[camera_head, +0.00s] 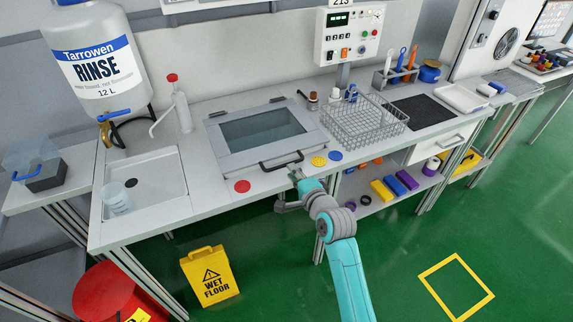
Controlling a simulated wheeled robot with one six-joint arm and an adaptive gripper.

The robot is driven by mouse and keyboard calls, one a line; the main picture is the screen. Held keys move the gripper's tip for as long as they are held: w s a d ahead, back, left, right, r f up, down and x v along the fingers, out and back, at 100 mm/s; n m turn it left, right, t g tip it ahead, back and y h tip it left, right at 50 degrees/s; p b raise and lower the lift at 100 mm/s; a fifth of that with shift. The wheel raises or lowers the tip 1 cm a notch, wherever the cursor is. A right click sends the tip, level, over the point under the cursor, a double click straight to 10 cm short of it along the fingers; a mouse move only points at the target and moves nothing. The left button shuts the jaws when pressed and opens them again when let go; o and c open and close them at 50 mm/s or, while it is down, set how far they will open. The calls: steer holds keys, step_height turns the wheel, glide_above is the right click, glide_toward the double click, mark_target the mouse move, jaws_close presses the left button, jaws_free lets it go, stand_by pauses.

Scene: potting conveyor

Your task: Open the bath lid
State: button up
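The bath lid (232,159) is a grey frame with a see-through window, set in the bench top left of the middle. It appears to lie flat and closed over the bath, and liquid seems to show through the window. A black bar handle (281,163) sits at its front edge. My gripper (295,175) is at the bench's front edge, just in front of and slightly right of the handle, and seems apart from it. It is small and seen from behind, so its fingers are not clear. Nothing shows held in it.
Red (242,186), yellow (318,161) and blue (335,156) discs lie along the front edge. A yellow wet-floor sign (209,276) stands on the floor.

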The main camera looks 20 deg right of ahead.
steer(key=x, duration=0.5)
steer(key=shift+w+f, duration=0.1)
steer(key=shift+w, duration=0.2)
jaws_close()
